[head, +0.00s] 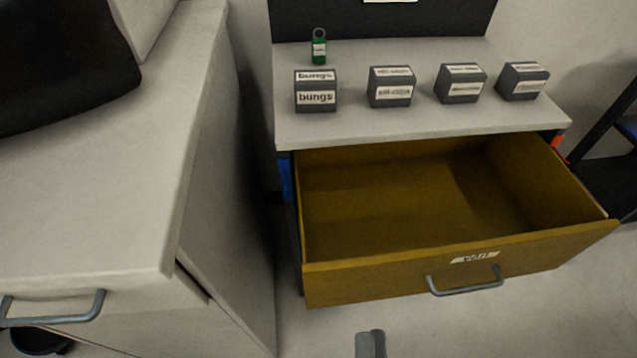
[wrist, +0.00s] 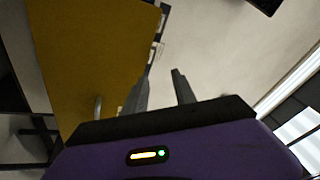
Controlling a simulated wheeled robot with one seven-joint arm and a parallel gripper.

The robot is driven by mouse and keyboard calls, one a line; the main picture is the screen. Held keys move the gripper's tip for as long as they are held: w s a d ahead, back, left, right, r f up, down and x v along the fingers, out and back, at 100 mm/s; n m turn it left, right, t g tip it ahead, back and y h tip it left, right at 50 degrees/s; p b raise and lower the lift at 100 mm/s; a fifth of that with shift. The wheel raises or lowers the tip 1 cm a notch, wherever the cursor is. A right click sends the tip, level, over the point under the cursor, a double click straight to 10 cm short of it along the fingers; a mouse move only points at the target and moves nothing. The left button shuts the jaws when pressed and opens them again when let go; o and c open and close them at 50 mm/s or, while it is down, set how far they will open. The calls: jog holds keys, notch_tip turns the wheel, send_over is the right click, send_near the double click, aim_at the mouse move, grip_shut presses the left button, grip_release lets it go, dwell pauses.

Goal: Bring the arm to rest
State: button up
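My gripper (head: 370,342) shows only as two grey fingertips at the bottom edge of the head view, in front of the drawer and below its handle. In the wrist view my gripper (wrist: 163,76) has its two fingers apart, with nothing between them. The rest of my arm is out of the head view. The mustard-yellow drawer (head: 400,270) stands pulled out and its visible inside is empty.
The drawer's grey handle (head: 465,281) sticks out toward me. Several labelled dark boxes (head: 316,92) and a green padlock (head: 319,48) stand on the white top (head: 430,118). A white cabinet (head: 130,190) with a handle (head: 52,309) stands at left. Floor (head: 540,315) is clear at lower right.

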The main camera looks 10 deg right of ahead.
jog(key=s+d+r+n+g+y+p, duration=0.3)
jog(key=s+d+n+g, duration=0.3)
jog(key=d+n, duration=0.5)
jog(key=s+n+p, duration=0.1)
jog(key=s+n, duration=0.1)
jog(key=shift+d+r+n+p, duration=0.2)
jog(key=shift+r+n+p, duration=0.1)
jog(key=shift+r+p, duration=0.05)
